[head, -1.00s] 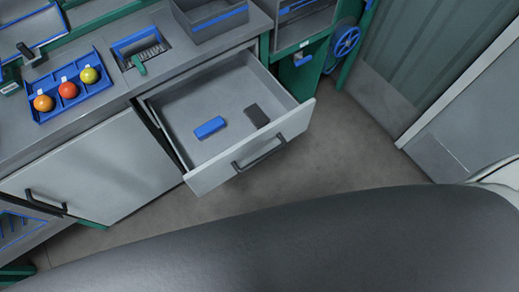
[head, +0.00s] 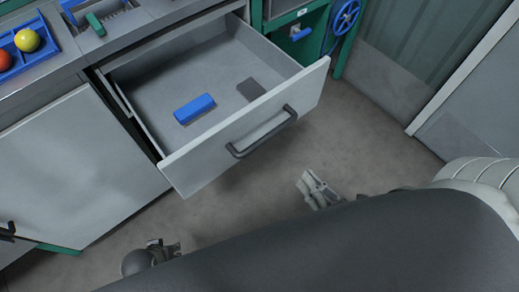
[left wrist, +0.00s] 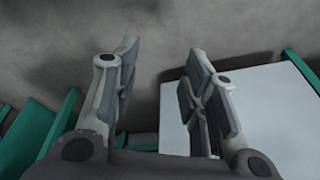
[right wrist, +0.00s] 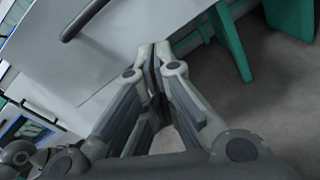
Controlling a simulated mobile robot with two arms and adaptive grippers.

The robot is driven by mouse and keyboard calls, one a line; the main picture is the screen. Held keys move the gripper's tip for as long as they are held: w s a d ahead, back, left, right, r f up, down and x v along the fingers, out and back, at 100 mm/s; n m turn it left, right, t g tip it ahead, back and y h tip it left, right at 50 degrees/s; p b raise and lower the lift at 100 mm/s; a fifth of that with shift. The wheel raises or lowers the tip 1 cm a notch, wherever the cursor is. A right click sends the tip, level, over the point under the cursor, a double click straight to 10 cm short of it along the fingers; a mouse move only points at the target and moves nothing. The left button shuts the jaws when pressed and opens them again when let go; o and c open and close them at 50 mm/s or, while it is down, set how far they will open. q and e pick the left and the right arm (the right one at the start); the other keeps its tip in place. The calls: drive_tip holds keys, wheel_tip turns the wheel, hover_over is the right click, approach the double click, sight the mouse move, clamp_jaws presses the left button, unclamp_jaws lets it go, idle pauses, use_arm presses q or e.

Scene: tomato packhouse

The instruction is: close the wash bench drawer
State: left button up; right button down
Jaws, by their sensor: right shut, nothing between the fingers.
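The wash bench drawer (head: 245,135) stands pulled out, its grey tray open to view. Its pale front carries a dark bar handle (head: 262,132). A blue block (head: 194,108) and a dark flat piece (head: 251,90) lie inside. My right gripper (head: 312,185) is shut and empty, in front of and below the drawer front, apart from the handle. In the right wrist view a pale panel with a dark handle (right wrist: 85,20) lies beyond the shut fingertips (right wrist: 154,50). My left gripper (head: 172,248) is low at the left; its fingers are apart and empty in the left wrist view (left wrist: 160,65).
A closed cabinet door (head: 75,170) is left of the drawer. A blue tray (head: 20,60) with fruit sits on the bench top. A blue handwheel (head: 346,16) is on the green frame at the right. Bare floor (head: 370,140) lies right of the drawer.

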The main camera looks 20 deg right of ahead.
wheel_tip(320, 180, up, 4)
drive_tip(key=a+n+y+b, duration=0.2)
drive_tip(key=n, duration=0.4)
drive_tip(key=p, duration=0.1)
approach(259, 131)
drive_tip(key=shift+t, duration=0.3)
drive_tip(key=x, duration=0.2)
drive_tip(key=p+x, duration=0.1)
drive_tip(key=x, duration=0.3)
drive_tip(key=shift+a+f+p, duration=0.1)
drive_tip(key=shift+f+p, duration=0.15)
drive_tip(key=shift+p, duration=0.15)
use_arm(q)
wheel_tip(259, 131, down, 6)
drive_tip(key=s, duration=0.1)
drive_tip(key=shift+s+a+f, duration=0.15)
drive_tip(key=shift+a, duration=0.15)
use_arm(e)
drive_tip(key=shift+w+a+f, duration=0.1)
drive_tip(key=shift+w+a, duration=0.1)
drive_tip(key=shift+w, duration=0.35)
use_arm(q)
drive_tip(key=shift+a, duration=0.1)
use_arm(e)
drive_tip(key=shift+w, duration=0.1)
